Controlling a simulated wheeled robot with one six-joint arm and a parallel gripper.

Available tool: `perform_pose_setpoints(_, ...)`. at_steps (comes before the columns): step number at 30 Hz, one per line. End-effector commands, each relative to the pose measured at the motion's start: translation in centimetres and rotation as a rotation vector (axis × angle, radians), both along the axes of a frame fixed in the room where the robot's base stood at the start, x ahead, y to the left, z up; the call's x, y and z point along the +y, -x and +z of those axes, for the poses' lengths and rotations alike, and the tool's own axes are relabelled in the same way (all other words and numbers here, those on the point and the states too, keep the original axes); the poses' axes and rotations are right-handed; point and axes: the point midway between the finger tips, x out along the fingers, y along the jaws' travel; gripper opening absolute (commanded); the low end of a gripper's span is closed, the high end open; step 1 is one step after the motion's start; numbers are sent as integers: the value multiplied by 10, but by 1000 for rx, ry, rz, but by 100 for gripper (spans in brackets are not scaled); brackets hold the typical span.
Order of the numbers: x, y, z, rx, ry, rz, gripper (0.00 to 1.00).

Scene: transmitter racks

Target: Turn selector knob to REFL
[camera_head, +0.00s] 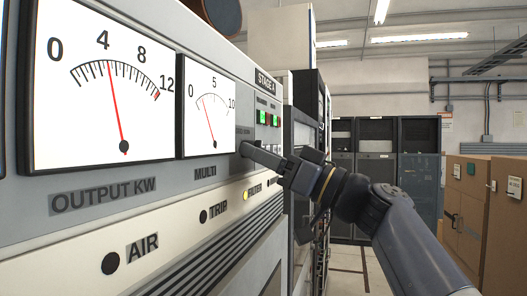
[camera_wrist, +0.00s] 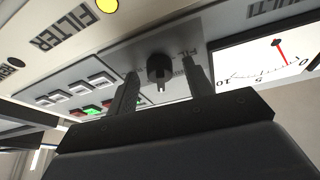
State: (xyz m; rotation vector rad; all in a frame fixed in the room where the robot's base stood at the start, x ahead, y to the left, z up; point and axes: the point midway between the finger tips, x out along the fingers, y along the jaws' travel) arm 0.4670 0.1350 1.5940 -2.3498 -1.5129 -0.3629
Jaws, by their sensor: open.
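The selector knob (camera_wrist: 159,68) is a small black knob on a grey panel, in the upper middle of the wrist view. A pale mark shows on its lower side there. Small lettering lies around it, partly hidden by a finger, and I cannot read REFL for certain. My gripper (camera_wrist: 159,73) is open, with one finger on each side of the knob and a visible gap on both sides. In the head view my gripper (camera_head: 263,157) reaches the panel just right of the MULTI meter (camera_head: 209,110); the knob is mostly hidden there.
The OUTPUT KW meter (camera_head: 105,88) is on the left of the same panel. Green and red lit buttons (camera_head: 268,118) sit right of the knob. A lit yellow FILTER lamp (camera_head: 245,194) is below. Brown cabinets (camera_head: 468,200) stand across the aisle floor (camera_head: 345,262).

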Motion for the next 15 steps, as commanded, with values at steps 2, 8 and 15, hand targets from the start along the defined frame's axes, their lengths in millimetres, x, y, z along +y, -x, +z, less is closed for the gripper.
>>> perform_pose_setpoints(2,0,0,0,0,0,0,49)
perform_pose_setpoints(8,0,0,0,0,0,-1,44)
perform_pose_setpoints(15,0,0,0,0,0,-1,25)
